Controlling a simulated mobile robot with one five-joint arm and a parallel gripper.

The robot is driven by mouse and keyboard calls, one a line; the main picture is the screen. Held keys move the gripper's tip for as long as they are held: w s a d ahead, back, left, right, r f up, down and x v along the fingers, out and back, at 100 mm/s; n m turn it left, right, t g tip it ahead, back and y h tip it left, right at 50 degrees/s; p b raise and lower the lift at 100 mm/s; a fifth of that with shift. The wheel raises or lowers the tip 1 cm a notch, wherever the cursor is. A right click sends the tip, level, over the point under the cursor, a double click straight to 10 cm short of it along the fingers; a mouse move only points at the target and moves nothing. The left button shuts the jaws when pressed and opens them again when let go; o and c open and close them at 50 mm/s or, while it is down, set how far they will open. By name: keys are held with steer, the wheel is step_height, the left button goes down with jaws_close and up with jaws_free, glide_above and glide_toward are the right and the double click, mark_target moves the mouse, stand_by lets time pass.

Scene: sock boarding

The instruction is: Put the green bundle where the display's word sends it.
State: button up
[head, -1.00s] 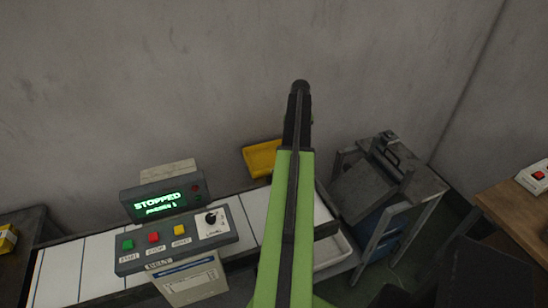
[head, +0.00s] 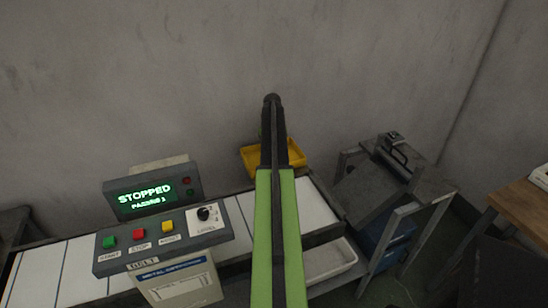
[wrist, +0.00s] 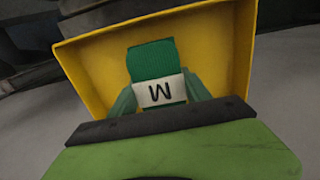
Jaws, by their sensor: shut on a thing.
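The green bundle (wrist: 152,62) shows in the wrist view, with a white band marked M that appears upside down. My gripper (wrist: 160,98) is shut on it, with a teal piece close on each side. Behind the bundle is a yellow tray (wrist: 88,62). In the head view the yellow tray (head: 294,152) stands at the belt's far edge, partly behind my arm, which hides the gripper and bundle there. The display (head: 150,198) reads STOPPED in green, with a smaller line below that looks like PASSED 1.
The control panel (head: 165,240) has green, red and yellow buttons and a knob. The white belt (head: 315,208) runs beneath. A white bin (head: 328,262) sits low at right, beside a metal stand (head: 375,190) with a blue container (head: 378,240). A wooden table (head: 518,205) is far right.

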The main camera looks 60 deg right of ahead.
steer(key=shift+f, duration=0.25)
steer(key=o, duration=1.6)
steer(key=shift+r, duration=0.15)
steer(key=shift+o, duration=0.2)
step_height(320, 180, up, 12)
steer(key=p, duration=1.2)
steer(key=shift+r+p, duration=0.2)
steer(key=shift+p, duration=0.1)
steer(key=shift+f, duration=0.1)
